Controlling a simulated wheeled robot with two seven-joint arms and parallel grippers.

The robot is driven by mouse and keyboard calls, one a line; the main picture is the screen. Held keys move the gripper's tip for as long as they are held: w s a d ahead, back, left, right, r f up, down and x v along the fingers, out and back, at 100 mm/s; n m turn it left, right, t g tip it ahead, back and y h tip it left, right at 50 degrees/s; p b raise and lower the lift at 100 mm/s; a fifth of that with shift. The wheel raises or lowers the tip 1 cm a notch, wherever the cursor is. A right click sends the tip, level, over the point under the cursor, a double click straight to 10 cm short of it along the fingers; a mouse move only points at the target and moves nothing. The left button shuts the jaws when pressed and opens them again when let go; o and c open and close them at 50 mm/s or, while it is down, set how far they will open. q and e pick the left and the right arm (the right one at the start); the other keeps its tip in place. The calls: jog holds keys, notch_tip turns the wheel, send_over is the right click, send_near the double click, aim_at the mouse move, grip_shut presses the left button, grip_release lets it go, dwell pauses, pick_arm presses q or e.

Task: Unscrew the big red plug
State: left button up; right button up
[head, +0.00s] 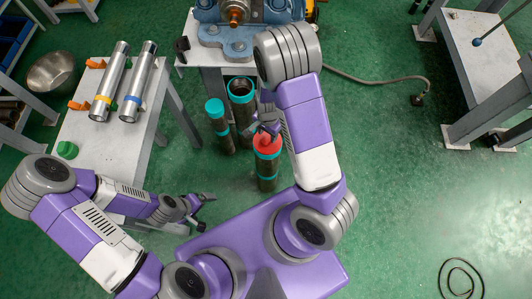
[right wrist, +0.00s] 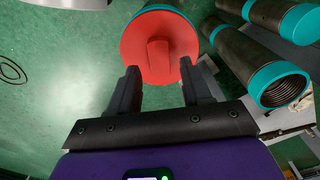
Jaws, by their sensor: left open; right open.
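The big red plug (head: 266,143) sits in the teal-collared top of an upright dark pipe (head: 267,177) in front of my base. In the right wrist view the red plug (right wrist: 160,48) is a round disc with a raised grip bar across its middle. My right gripper (head: 265,126) is at the plug; in its wrist view the two fingers (right wrist: 160,78) are apart, either side of the bar's lower end, with nothing between them. Whether they touch the plug I cannot tell. My left gripper (head: 208,197) is open and empty, low at the left, away from the plug.
Two more teal-collared pipes (head: 241,88) (head: 215,108) stand just behind the plugged one. A white table (head: 80,150) at the left holds two metal cylinders (head: 109,85), orange clips and a green cap (head: 67,149). The green floor at right is mostly clear.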

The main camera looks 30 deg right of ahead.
aim_at(268, 142)
jog(key=shift+m, duration=0.4)
jog(key=shift+f, duration=0.15)
jog(key=shift+f+b, duration=0.9)
jog(key=shift+f, duration=0.15)
jog(key=shift+r, duration=0.1)
